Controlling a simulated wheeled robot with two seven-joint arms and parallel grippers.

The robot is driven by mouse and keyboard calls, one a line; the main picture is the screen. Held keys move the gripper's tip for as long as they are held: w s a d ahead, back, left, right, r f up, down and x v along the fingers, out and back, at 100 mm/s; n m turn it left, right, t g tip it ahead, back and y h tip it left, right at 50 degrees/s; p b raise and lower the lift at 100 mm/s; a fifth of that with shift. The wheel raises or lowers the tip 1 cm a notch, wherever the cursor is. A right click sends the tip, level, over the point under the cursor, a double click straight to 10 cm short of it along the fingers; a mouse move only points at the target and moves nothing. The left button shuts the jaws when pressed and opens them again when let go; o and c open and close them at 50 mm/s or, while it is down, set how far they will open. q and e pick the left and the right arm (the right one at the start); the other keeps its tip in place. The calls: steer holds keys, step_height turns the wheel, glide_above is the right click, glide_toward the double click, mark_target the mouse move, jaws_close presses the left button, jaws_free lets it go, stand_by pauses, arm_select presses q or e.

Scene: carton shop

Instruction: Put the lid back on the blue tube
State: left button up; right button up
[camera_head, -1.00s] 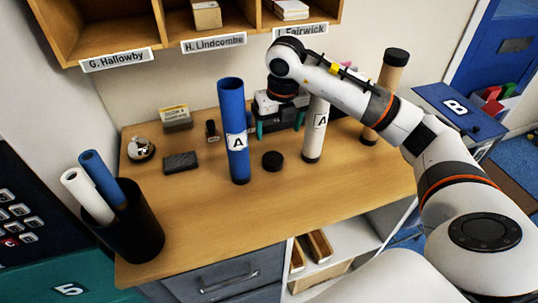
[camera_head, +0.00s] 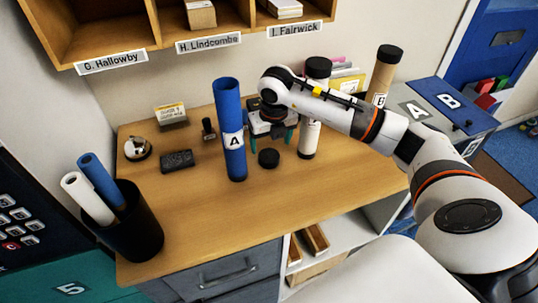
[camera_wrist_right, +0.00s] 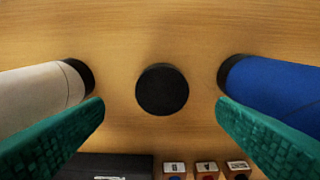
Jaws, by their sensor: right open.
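The blue tube (camera_head: 231,140) stands upright on the desk with an "A" label, its top open. A black round lid (camera_head: 269,158) lies flat on the desk just right of its foot; it also shows in the right wrist view (camera_wrist_right: 162,89). My right gripper (camera_head: 270,138) is open and empty behind and above the lid, between the blue tube and a white tube. In the right wrist view, its teal fingers (camera_wrist_right: 161,110) are spread, with the lid between and beyond them. The blue tube (camera_wrist_right: 275,85) is on the right there. My left gripper is not in view.
The white tube (camera_head: 310,138) with a black cap stands close right of my gripper. A brown capped tube (camera_head: 382,75) stands farther right. Several small stamps (camera_wrist_right: 205,169) and a dark pad (camera_wrist_right: 110,167) lie nearby. The desk's front (camera_head: 220,215) is clear.

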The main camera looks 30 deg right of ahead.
mark_target(269, 155)
steer(key=shift+w+f, duration=0.1)
steer(key=shift+f, duration=0.05)
steer(key=shift+f+p, duration=0.4)
steer(key=shift+p, duration=0.05)
steer(key=f, duration=0.1)
steer(key=f+p, duration=0.1)
steer(key=f, duration=0.1)
steer(key=shift+w+f, duration=0.2)
steer(key=shift+f, duration=0.05)
steer(key=shift+w+f, duration=0.1)
steer(key=shift+f, duration=0.25)
steer(key=c, duration=1.1)
steer(key=shift+r, duration=0.1)
